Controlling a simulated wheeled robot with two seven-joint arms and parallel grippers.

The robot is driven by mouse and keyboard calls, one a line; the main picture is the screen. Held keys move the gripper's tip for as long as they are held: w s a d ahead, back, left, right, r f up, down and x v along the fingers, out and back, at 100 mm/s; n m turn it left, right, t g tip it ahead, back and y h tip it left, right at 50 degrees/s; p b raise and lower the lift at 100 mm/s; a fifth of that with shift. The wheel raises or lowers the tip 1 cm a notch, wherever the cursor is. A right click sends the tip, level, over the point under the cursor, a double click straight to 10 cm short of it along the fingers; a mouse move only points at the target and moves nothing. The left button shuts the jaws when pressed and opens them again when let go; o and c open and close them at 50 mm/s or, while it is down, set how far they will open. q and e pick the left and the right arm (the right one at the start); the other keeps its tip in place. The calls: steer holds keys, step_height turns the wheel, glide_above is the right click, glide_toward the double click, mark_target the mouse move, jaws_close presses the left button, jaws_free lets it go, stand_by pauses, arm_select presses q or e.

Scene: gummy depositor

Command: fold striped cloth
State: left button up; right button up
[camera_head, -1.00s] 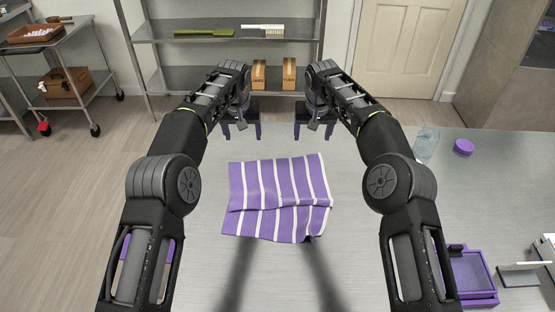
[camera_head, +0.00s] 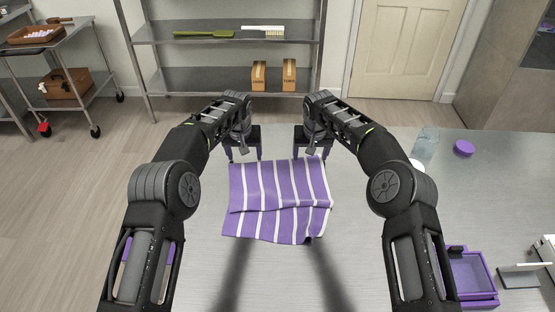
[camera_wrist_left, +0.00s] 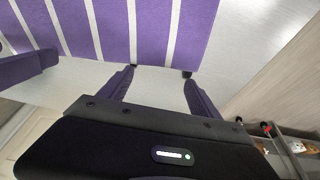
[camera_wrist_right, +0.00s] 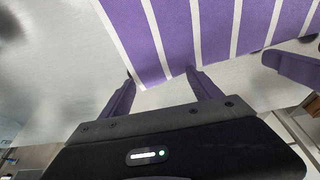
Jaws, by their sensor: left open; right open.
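The purple cloth with white stripes (camera_head: 278,205) lies on the grey table, with a fold line across its lower half and a slightly rumpled lower right corner. My left gripper (camera_head: 245,157) is open at the cloth's far left corner. My right gripper (camera_head: 312,156) is open at the far right corner. In the left wrist view the cloth's edge (camera_wrist_left: 150,35) lies just beyond the open fingertips (camera_wrist_left: 158,72). In the right wrist view the cloth (camera_wrist_right: 205,35) also reaches the open fingertips (camera_wrist_right: 162,76). Neither gripper holds the cloth.
On the table's right side are a clear container (camera_head: 425,145), a purple lid (camera_head: 464,148) and a purple tray (camera_head: 470,275). A metal shelf (camera_head: 215,80) with two boxes stands beyond the table. The table around the cloth is clear.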

arm_select(q)
steer(key=shift+f, duration=0.1)
arm_select(e)
steer(key=shift+f, duration=0.15)
arm_select(q)
steer(key=shift+f+b, duration=0.2)
steer(key=shift+b, duration=0.1)
arm_select(e)
steer(key=shift+f, duration=0.2)
arm_select(q)
steer(key=shift+s+r, duration=0.1)
steer(key=shift+r, duration=0.05)
arm_select(e)
steer(key=shift+r, duration=0.15)
arm_select(q)
steer(key=shift+f, duration=0.2)
steer(key=shift+c, duration=0.2)
arm_select(e)
steer(key=shift+s, duration=0.1)
